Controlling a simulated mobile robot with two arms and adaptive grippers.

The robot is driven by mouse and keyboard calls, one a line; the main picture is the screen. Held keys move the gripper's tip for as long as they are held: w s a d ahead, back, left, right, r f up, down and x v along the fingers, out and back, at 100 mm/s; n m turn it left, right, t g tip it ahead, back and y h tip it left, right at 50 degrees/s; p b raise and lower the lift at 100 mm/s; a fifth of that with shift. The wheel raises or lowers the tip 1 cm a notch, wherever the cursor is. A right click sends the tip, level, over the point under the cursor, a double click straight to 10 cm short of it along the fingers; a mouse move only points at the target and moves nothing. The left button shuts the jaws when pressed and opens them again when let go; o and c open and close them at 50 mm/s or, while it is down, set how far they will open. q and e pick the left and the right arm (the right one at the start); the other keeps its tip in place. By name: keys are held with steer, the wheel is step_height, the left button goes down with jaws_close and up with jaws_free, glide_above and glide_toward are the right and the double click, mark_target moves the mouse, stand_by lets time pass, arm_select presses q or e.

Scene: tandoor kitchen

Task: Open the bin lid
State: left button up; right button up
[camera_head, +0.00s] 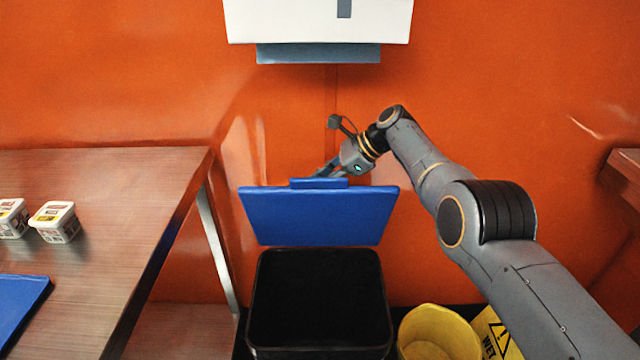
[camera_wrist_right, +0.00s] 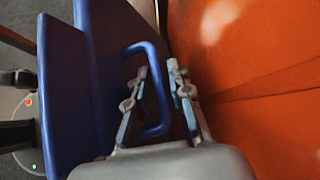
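The blue bin lid (camera_head: 318,218) is raised and stands nearly upright at the back of the black bin (camera_head: 258,305), whose dark mouth is uncovered. My right gripper (camera_head: 322,172) is at the lid's top edge, partly hidden behind it in the head view. In the right wrist view, the blue lid (camera_wrist_right: 62,90) has a U-shaped blue handle (camera_wrist_right: 163,80). The fingers of my right gripper (camera_wrist_right: 159,72) are apart, with the handle's bar between them; a gap shows beside the bar. My left gripper is not in view.
A wooden table (camera_head: 110,215) with small labelled tubs (camera_head: 54,222) and a blue board (camera_head: 18,305) stands left. A yellow bucket (camera_head: 430,325) and a yellow wet-floor sign (camera_head: 495,335) are right of the bin. A white dispenser (camera_head: 300,20) hangs on the orange wall.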

step_height(320, 180, up, 9)
steer(key=shift+f, duration=0.1)
stand_by(0.4)
